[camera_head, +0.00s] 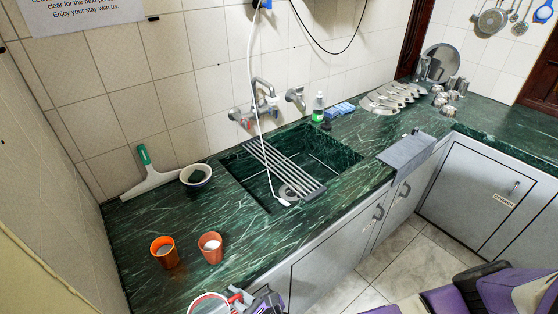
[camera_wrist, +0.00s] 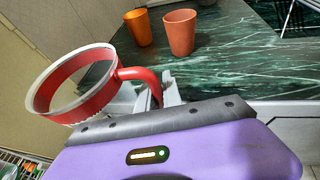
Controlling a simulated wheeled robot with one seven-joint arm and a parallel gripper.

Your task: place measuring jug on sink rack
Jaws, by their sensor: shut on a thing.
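The sink rack (camera_head: 284,168) is a set of grey bars lying across the dark green sink, up and to the right of the jug. In the wrist view only a small part of the rack (camera_wrist: 288,15) shows at the top right.
A bowl (camera_head: 196,175) and a squeegee (camera_head: 148,172) are farther back. A white hose (camera_head: 252,80) hangs down into the sink, by the tap (camera_head: 264,90).

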